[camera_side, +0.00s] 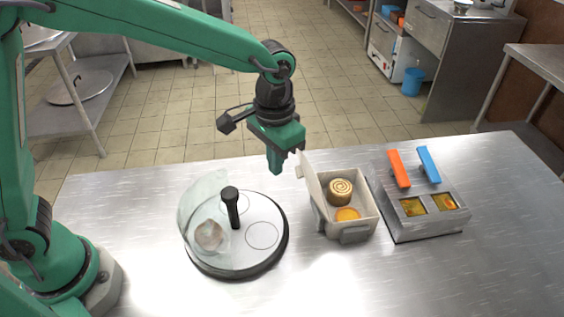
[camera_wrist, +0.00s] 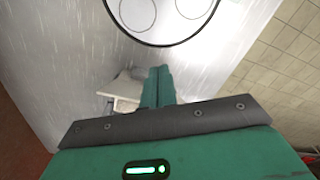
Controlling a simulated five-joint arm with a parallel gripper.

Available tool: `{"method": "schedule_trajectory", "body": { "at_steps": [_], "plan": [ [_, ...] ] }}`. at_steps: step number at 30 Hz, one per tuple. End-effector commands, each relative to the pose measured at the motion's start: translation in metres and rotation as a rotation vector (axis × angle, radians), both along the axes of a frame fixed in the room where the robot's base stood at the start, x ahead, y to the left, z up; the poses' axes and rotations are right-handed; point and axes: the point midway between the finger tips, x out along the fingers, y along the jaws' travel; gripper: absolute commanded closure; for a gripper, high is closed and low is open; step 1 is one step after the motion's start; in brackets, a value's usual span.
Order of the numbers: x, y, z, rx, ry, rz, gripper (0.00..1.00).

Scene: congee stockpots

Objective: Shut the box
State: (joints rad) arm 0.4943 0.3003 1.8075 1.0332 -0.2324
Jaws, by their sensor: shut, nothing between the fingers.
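A small beige box (camera_side: 358,229) stands on the steel table, right of the middle. Its lid (camera_side: 313,186) is open and stands up along the box's left side. Inside the box are a swirled roll (camera_side: 341,191) and a round orange item (camera_side: 347,214). My gripper (camera_side: 277,171) is shut and empty, pointing down, above and to the left of the lid, apparently apart from it. In the wrist view the shut fingers (camera_wrist: 158,75) hide much of the box, and part of it (camera_wrist: 122,88) shows to their left.
A round black-rimmed turntable (camera_side: 262,218) with a clear curved shield, a black knob and a pale round item stands left of the box. A metal unit (camera_side: 420,213) with orange and blue levers stands close on its right. Bare table lies in front.

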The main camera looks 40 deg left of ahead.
Motion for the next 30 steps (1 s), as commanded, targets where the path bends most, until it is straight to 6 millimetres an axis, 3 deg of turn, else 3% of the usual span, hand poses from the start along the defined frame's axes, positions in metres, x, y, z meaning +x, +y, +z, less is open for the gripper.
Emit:
{"method": "schedule_trajectory", "body": {
  "at_steps": [30],
  "plan": [
    [0.000,0.000,-0.036,0.000,0.001,0.000,1.00]
  ]
}}
